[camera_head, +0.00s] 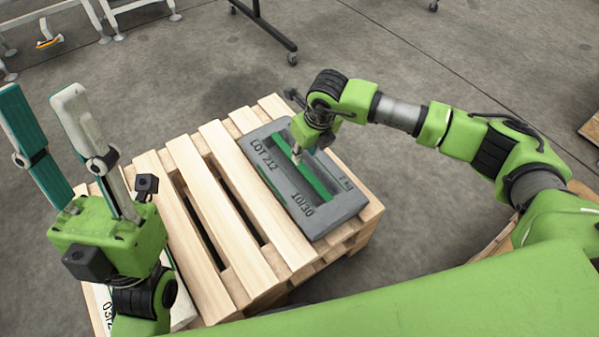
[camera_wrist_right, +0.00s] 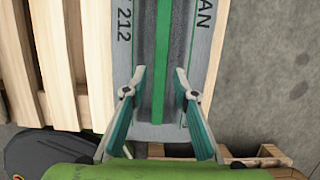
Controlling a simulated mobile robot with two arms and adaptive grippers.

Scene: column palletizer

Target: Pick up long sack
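A grey sack (camera_head: 318,213) with a green stripe and the marks "LOT 212" and "10/30" lies flat at the right end of a wooden pallet. It fills the middle of the right wrist view (camera_wrist_right: 205,60). My right gripper (camera_head: 297,152) is over the sack, pointing down. In the right wrist view its fingers (camera_wrist_right: 159,76) are spread, with the green stripe running between them; whether the tips touch the sack is not clear. My left gripper (camera_head: 41,95) is open and empty, fingers up, left of the pallet. My right gripper hides part of the sack.
The slatted pallet (camera_head: 212,190) has bare boards left of the sack. Part of a pale printed item (camera_head: 106,303) shows behind my left arm. Other wooden edges (camera_head: 592,125) are at far right. Grey floor is clear behind the pallet; a black wheeled frame (camera_head: 272,30) stands farther back.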

